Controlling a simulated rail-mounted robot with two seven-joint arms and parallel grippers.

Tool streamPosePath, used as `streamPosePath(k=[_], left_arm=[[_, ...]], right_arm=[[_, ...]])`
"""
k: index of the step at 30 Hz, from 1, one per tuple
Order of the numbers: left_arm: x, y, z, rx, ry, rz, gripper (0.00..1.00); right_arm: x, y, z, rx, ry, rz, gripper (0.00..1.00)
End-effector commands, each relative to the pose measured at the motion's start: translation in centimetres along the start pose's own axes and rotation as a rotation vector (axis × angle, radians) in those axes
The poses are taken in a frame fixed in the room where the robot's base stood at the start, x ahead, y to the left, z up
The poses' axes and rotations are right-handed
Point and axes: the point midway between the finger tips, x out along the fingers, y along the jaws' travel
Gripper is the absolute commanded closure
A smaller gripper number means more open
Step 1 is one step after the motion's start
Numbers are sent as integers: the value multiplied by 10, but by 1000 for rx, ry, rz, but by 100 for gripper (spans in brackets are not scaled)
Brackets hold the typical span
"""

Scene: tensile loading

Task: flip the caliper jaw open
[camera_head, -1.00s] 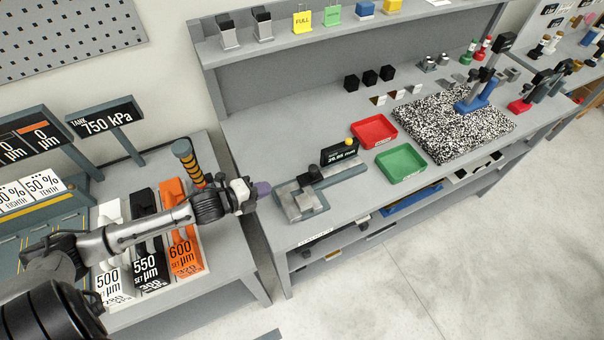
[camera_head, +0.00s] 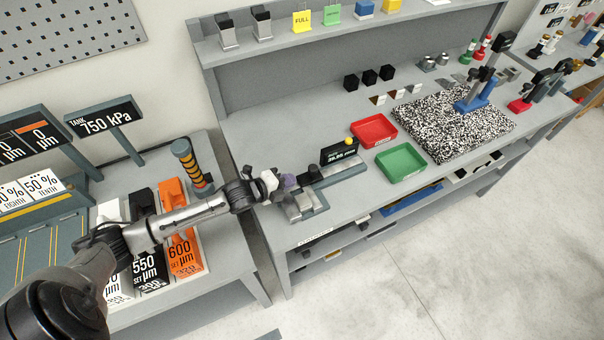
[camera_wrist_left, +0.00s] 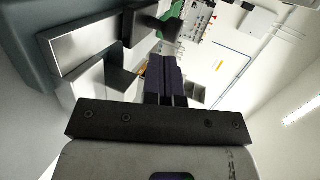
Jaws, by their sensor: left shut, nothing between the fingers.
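The caliper (camera_head: 318,198) lies on the bench near its left front edge, with silver blocks, a dark jaw piece, and a black display (camera_head: 340,152) with a yellow knob behind it. In the left wrist view its silver and black parts (camera_wrist_left: 88,48) fill the upper left. My left gripper (camera_head: 292,184) is over the caliper's left end and hides part of it. Its purple fingers (camera_wrist_left: 165,80) are shut and empty, beside a dark jaw piece; I cannot tell whether they touch. My right gripper is out of view.
A red tray (camera_head: 374,130) and a green tray (camera_head: 402,163) stand right of the caliper. A speckled plate (camera_head: 455,128) with a stand is further right. Black cubes (camera_head: 368,77) sit at the back. Left of the gap are labelled blocks (camera_head: 180,250) and a striped post (camera_head: 192,168).

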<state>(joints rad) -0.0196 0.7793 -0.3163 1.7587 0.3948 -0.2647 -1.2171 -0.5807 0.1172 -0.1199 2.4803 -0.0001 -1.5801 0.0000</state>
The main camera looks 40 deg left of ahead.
Motion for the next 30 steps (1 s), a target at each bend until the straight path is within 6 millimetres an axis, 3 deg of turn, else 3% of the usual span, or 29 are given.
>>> streamPosePath(k=[6,12,30], left_arm=[[30,-7,0,-1,0,-3,100],[44,-10,0,0,0,0,100],[46,-12,6,-3,-14,1,100]], right_arm=[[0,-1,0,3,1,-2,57],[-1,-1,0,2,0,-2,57],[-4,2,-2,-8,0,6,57]])
